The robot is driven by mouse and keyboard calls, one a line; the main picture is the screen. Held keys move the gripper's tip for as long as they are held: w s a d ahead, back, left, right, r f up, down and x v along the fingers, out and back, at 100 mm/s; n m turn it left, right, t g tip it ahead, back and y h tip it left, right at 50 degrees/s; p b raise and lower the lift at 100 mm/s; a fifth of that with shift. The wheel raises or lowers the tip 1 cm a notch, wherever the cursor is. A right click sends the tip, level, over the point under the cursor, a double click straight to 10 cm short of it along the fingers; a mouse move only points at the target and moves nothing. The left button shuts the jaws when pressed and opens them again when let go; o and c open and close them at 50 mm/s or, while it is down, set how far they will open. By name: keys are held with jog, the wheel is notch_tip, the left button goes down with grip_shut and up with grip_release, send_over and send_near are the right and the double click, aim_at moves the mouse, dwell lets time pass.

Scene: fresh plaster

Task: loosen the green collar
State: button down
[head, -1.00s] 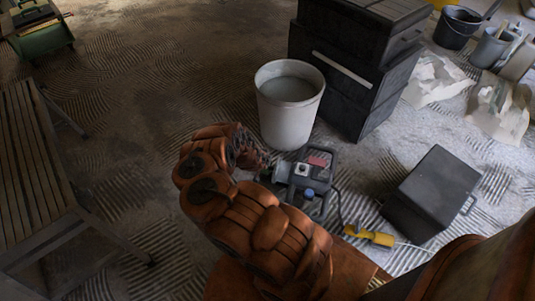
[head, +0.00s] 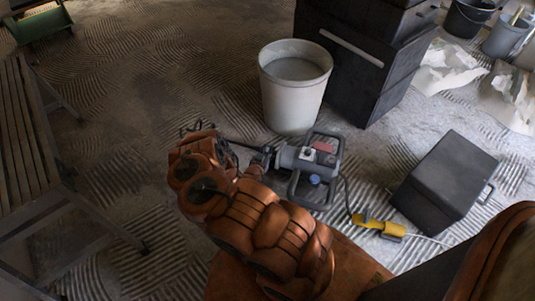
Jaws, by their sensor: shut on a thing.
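A grey power mixer (head: 308,169) with a tubular frame, a red patch and a blue knob lies on the floor ahead of my arm. My gripper (head: 258,160) is small and mostly hidden by my copper-coloured arm. It is at the mixer's left end and shut on a part there. No green shows, so the collar is hidden in the grip or behind the arm. Thin dark loops (head: 190,128) show just beyond my wrist; I cannot tell what they belong to.
A white bucket (head: 292,103) stands behind the mixer, beside stacked black cases (head: 350,80). A dark box (head: 444,180) and a yellow connector (head: 378,228) on a cable lie to the right. A slatted bench (head: 25,140) is at left. Ridged floor between is clear.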

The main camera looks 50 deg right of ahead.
jog(key=f+h+b, duration=0.1)
jog(key=b, duration=0.3)
jog(key=s+a+t+h+b, duration=0.1)
jog(key=b, duration=0.2)
jog(key=shift+a+f+h+b, duration=0.15)
jog(key=shift+f+h+b, duration=0.15)
jog(key=shift+f+b, duration=0.1)
jog(key=shift+r+b, duration=0.1)
jog(key=shift+b, duration=0.2)
jog(key=c, duration=1.1)
grip_release()
jog(key=shift+w, duration=0.1)
jog(key=shift+a, duration=0.15)
jog(key=shift+v, duration=3.65)
jog(key=shift+o, duration=0.3)
